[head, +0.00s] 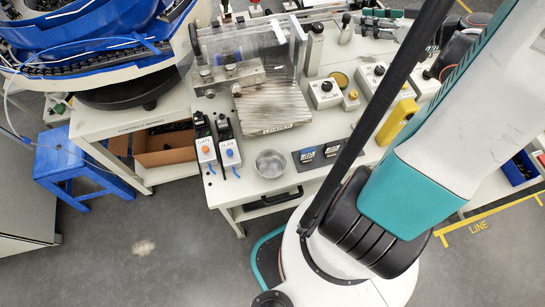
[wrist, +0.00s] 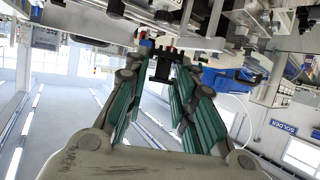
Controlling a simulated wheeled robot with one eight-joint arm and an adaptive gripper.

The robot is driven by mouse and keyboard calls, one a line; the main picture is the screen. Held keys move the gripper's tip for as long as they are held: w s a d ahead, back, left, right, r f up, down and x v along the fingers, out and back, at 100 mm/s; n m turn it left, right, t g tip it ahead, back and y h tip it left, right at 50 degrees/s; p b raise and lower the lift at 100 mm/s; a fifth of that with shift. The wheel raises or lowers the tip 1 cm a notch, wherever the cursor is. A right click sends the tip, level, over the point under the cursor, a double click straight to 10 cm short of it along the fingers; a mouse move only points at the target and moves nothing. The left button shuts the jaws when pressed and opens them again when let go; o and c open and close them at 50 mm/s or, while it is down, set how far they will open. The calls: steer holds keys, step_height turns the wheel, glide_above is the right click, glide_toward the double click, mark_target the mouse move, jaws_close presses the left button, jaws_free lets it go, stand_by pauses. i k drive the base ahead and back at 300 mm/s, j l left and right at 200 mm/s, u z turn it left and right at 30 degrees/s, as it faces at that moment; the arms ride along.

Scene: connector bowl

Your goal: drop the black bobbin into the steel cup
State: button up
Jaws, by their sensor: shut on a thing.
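The steel cup (head: 271,163) is a small round metal cup standing upright near the front edge of the bench. Its inside looks empty from here. My gripper (head: 362,22) is small and far off at the top of the head view, well behind and to the right of the cup. In the wrist view my gripper (wrist: 162,62) has its teal fingers closed on the black bobbin (wrist: 160,70), held between the fingertips. The cup cannot be made out in the wrist view.
A clear guard (head: 250,50) stands over the loader plate (head: 274,106) behind the cup. Two switch boxes (head: 228,146) stand left of the cup, and a dark plate with labelled parts (head: 322,154) lies to its right. A blue bowl feeder (head: 90,40) fills the upper left.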

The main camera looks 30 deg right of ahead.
mark_target(271, 168)
steer(key=j+z, duration=0.1)
steer(key=j, duration=0.35)
steer(key=k+j+z, duration=0.15)
steer(key=j, duration=0.3)
steer(key=k+j+z, duration=0.1)
steer(key=j, duration=0.3)
steer(key=k+j+z, duration=0.15)
steer(key=j, duration=0.3)
steer(key=k+j+z, duration=0.1)
steer(key=j, duration=0.3)
steer(key=k, duration=0.05)
